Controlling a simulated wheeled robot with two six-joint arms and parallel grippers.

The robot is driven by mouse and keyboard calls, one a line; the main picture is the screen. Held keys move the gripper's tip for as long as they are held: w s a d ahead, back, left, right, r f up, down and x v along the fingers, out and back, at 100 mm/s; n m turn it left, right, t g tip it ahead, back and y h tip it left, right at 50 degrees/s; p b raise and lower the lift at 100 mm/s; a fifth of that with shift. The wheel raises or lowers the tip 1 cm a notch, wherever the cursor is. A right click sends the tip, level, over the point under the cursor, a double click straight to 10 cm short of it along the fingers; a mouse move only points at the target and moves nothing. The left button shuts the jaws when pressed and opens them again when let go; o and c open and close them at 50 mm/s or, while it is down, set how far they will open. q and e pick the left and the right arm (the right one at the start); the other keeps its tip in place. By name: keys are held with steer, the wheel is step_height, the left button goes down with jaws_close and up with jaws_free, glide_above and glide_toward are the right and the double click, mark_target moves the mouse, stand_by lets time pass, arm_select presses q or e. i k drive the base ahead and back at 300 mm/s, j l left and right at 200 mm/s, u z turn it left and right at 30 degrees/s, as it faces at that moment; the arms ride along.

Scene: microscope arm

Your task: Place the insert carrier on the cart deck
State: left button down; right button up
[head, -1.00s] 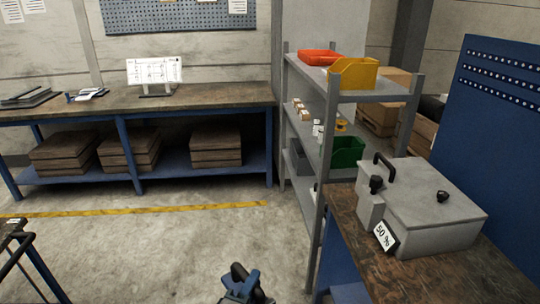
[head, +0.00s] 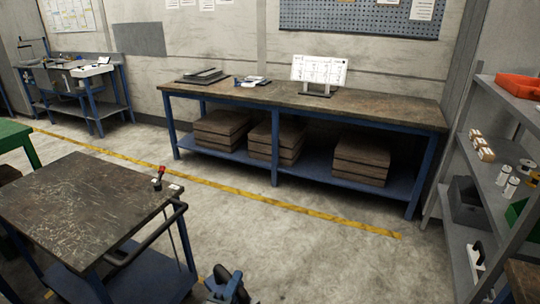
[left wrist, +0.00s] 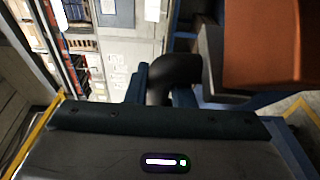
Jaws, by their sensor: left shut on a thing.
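The cart (head: 85,205) stands at the left of the head view. Its dark, worn deck is bare except for a small red and black item (head: 159,176) at its right corner. My left gripper (head: 228,287) is at the bottom edge, right of the cart and apart from it. It is shut on a black curved handle, which also shows between the blue fingers (left wrist: 160,88) in the left wrist view. I take this to be the handle of the insert carrier (left wrist: 172,70); the carrier's body cannot be made out clearly. My right gripper is out of view.
The cart's black push handle (head: 150,240) rises along its right side. A long workbench (head: 390,105) stands at the back wall. A grey shelf rack (head: 500,150) is at the right. Open floor (head: 300,245) lies between, with a yellow line across it.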

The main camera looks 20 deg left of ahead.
mark_target(69, 190)
steer(key=i, duration=1)
steer(key=i+u, duration=0.15)
steer(key=i, duration=0.45)
steer(key=i+u, duration=0.1)
steer(key=i, duration=0.5)
steer(key=i+u, duration=0.15)
steer(key=i, duration=0.45)
steer(key=i+l+u, duration=0.15)
steer(key=i, duration=0.45)
steer(key=i+u, duration=0.8)
steer(key=i+l+u, duration=0.15)
steer(key=u, duration=0.25)
steer(key=i+j+u, duration=0.15)
steer(key=i+u, duration=0.55)
steer(key=u, duration=0.15)
steer(key=i+u, duration=0.65)
steer(key=i+j+u, duration=0.1)
steer(key=i+u, duration=0.15)
steer(key=i, duration=0.05)
